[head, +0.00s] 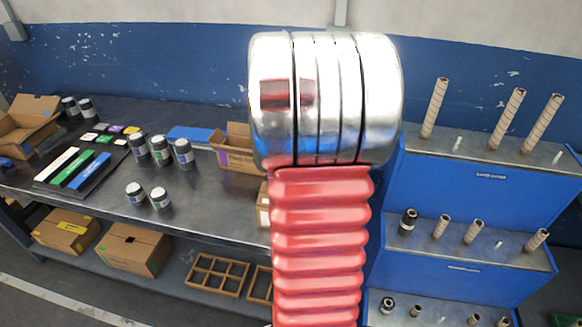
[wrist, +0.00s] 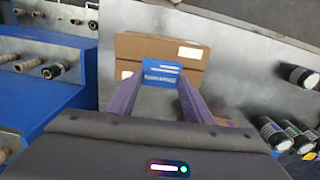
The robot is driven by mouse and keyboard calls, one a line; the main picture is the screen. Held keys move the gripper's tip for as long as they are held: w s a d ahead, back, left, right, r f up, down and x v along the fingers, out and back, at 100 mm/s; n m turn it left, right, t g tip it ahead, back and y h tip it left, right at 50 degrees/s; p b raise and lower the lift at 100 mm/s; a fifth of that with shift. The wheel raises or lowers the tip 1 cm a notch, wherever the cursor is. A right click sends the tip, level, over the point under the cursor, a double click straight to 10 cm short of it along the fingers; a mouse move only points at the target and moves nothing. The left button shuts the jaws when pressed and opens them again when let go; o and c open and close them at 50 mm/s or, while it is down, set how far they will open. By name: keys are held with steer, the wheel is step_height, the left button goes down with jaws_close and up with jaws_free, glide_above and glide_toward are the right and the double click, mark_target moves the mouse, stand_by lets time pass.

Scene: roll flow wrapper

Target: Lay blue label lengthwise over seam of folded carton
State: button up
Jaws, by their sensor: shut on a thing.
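My gripper (wrist: 162,80) shows in the wrist view with its two purple fingers shut on a blue label (wrist: 161,68) that carries white print. The folded carton (wrist: 148,45) is a flat brown box just beyond the fingertips, with a dark seam running across it left to right. The label overlaps the carton's middle and near part in the picture and hides part of the seam. I cannot tell whether it touches the carton. In the head view my arm hides the gripper; a brown carton edge (head: 263,206) shows beside the arm.
A black mat (head: 108,168) with white, green and blue strips lies on the left of the bench. Several dark jars (head: 161,150) stand mid-bench, and an open carton (head: 234,155) stands behind. A blue stepped rack (head: 480,190) with cardboard tubes stands at right.

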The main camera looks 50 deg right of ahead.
steer(key=shift+f, duration=2.2)
steer(key=shift+f, duration=0.25)
steer(key=o, duration=1.2)
steer(key=shift+c, duration=0.2)
step_height(320, 180, up, 14)
steer(key=shift+f, duration=0.15)
steer(key=shift+w, duration=0.1)
